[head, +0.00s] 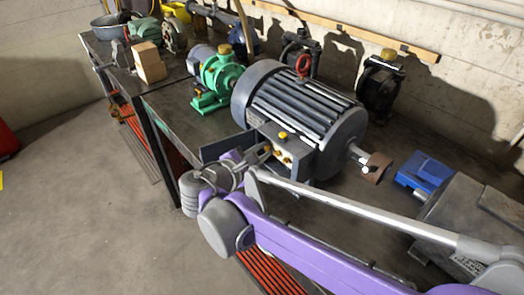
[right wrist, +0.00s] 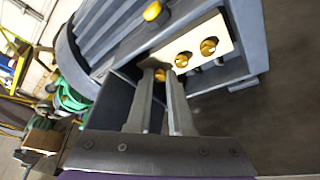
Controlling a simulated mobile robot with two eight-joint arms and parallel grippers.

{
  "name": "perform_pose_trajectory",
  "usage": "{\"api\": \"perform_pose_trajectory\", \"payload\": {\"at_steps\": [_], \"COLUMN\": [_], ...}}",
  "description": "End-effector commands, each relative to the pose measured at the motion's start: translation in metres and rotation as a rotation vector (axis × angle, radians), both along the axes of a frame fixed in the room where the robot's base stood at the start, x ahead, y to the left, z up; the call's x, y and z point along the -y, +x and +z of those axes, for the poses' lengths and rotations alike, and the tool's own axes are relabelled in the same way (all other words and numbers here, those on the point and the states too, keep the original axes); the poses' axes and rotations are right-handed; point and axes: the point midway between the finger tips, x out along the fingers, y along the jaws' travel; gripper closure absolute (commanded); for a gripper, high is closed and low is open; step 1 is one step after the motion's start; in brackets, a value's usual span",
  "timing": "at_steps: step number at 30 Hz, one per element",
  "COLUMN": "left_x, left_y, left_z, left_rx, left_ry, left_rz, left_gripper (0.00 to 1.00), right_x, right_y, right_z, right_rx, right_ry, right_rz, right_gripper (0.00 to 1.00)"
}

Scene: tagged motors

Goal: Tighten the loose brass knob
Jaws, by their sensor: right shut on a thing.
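A large grey motor (head: 305,105) lies on the workbench, with an open terminal box (head: 305,150) on its near side. In the right wrist view, a pale plate (right wrist: 190,50) in the box carries brass knobs in a row. Two of them, the middle knob (right wrist: 182,60) and the far knob (right wrist: 208,46), stand free. My right gripper (right wrist: 167,82) is shut on the nearest brass knob (right wrist: 160,75), which is partly hidden by the fingers. My right gripper (head: 264,153) also shows in the head view, reaching the box. My left gripper is not in view.
A box cover (head: 222,146) stands out from the terminal box's left side. A green pump (head: 215,80) sits left of the motor. A shaft with a brown pulley (head: 377,167) sticks out to the right. A blue vise part (head: 424,174) lies further right.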

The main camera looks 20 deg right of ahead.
Motion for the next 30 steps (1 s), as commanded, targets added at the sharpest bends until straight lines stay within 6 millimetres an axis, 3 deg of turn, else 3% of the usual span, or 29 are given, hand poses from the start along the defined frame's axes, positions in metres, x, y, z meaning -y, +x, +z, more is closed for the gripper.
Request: {"api": "perform_pose_trajectory", "payload": {"at_steps": [11,30], "left_x": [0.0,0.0], "left_y": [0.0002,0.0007], "left_z": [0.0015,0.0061], "left_rx": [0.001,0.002], "left_ry": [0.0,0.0], "left_rz": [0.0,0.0], "left_gripper": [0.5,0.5], "right_x": [0.0001,0.0007], "right_y": [-0.0007,-0.0027], "right_z": [-0.0001,-0.0043], "right_rx": [0.047,0.454], "right_ry": [0.017,0.165], "right_rz": [0.001,0.0], "right_gripper": [1.0,1.0]}}
